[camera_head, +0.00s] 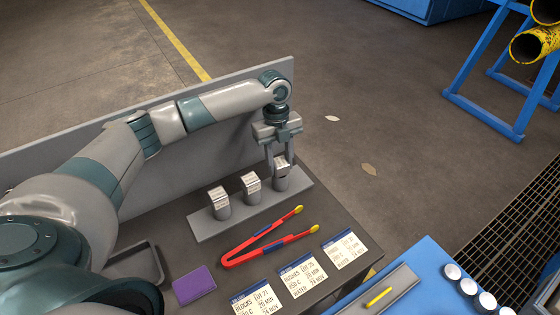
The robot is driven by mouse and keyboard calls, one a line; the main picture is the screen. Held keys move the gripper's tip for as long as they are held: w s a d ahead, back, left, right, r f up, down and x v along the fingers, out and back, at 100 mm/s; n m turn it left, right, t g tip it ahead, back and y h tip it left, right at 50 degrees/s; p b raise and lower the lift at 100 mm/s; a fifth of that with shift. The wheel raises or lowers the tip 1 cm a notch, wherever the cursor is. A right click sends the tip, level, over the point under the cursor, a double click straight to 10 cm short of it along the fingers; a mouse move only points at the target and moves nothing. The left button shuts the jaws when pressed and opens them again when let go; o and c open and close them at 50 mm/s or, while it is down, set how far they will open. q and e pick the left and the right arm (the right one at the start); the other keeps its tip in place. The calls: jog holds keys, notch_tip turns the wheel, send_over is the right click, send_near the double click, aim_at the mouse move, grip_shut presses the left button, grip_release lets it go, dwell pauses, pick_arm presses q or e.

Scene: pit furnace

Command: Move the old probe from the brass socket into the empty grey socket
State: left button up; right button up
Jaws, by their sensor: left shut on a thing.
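My left gripper (281,172) points down at the far right end of a grey plate (215,228). It is shut on a small silver-topped block (281,161), which is at the plate's end post. I cannot tell whether the block is seated or slightly raised. Two similar silver-topped pieces stand upright on grey posts to its left, one in the middle (251,184) and one at the left (220,203). I cannot make out a brass socket or an empty grey socket. My right gripper is not in view.
Red tongs (262,245) with yellow tips lie before the plate. Several note cards (345,249), a purple pad (194,285) and a dark tray (140,262) are on the dark table. A grey panel (200,140) stands behind. A yellow rod (379,297) lies at the right.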

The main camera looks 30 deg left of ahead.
pick_arm(q)
jog(key=shift+p, duration=0.35)
dwell(0.7)
jog(key=shift+f, duration=0.55)
dwell(0.6)
jog(key=o, duration=0.8)
jog(key=shift+o, duration=0.2)
jog(key=shift+w+a+r+p, duration=0.15)
jog(key=shift+r+p, duration=0.95)
jog(key=shift+r, duration=0.35)
jog(key=shift+w+a+r+p, duration=0.1)
jog(key=shift+a+r+p, duration=0.1)
jog(key=shift+r+p, duration=1.05)
jog(key=shift+w+a+r+p, duration=0.15)
jog(key=shift+r+p, duration=0.8)
jog(key=shift+r, duration=0.65)
jog(key=shift+w+a+r+p, duration=0.1)
jog(key=shift+a+r+p, duration=0.1)
jog(key=shift+r+p, duration=0.75)
jog(key=shift+d+r, duration=0.1)
